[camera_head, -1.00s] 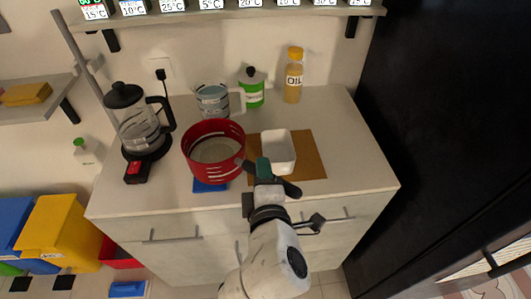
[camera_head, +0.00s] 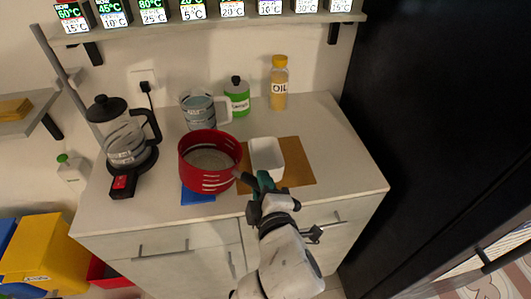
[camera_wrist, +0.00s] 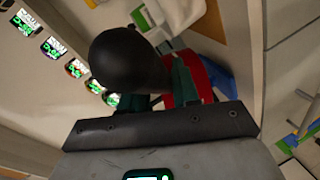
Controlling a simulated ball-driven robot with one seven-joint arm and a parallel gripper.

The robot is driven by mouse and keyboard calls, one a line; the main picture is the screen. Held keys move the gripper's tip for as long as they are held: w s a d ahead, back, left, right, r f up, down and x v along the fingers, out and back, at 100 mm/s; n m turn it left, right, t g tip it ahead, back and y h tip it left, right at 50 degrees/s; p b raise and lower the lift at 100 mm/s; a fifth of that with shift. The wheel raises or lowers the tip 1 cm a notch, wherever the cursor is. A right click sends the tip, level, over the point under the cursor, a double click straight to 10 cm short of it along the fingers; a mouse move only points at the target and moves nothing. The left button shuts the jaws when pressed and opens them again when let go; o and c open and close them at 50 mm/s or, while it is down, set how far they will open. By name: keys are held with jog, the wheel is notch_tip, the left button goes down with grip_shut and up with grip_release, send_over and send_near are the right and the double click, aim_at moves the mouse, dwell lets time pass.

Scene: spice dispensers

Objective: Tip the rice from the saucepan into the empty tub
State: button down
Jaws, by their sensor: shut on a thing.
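The red saucepan (camera_head: 181,166) with pale contents (camera_head: 208,158) is upright or nearly so, above a blue mat (camera_head: 198,196) on the counter. I cannot tell whether it clears the counter. My gripper (camera_head: 262,183) is at its right front side, shut on the dark handle (camera_head: 241,178). In the wrist view the handle (camera_wrist: 125,60) looms as a black rounded shape at the green fingers (camera_wrist: 180,82), with red pan wall (camera_wrist: 205,75) behind. The white tub (camera_head: 283,153) looks empty and stands on a brown board (camera_head: 300,165), just right of the pan.
A glass jug (camera_head: 197,110), a green-labelled bottle (camera_head: 237,97) and an oil bottle (camera_head: 279,85) stand behind the pan. A coffee press (camera_head: 126,145) stands to the left. The counter (camera_head: 340,160) is clear right of the board. A dark tall unit (camera_head: 430,90) rises at right.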

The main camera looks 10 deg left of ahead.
jog(key=shift+w+d+f+m, duration=0.25)
jog(key=shift+d+f+m, duration=0.05)
jog(key=shift+d+m, duration=0.15)
jog(key=shift+w+d+r, duration=0.1)
jog(key=shift+r, duration=0.05)
jog(key=shift+w+d+m+g+y+p, duration=0.2)
jog(key=shift+w+d+m+g+y, duration=0.15)
jog(key=shift+d+m, duration=0.4)
jog(key=shift+w+d+m+g+y+p, duration=0.15)
jog(key=shift+w+d+m+g+y, duration=0.15)
jog(key=shift+d+m+y, duration=0.35)
jog(key=shift+a+m, duration=0.1)
jog(key=shift+m, duration=0.25)
jog(key=shift+m+y, duration=0.3)
jog(key=shift+m, duration=0.4)
jog(key=shift+f+m+g+y+b, duration=0.3)
jog(key=shift+f+m+b, duration=0.3)
jog(key=shift+f+b, duration=0.15)
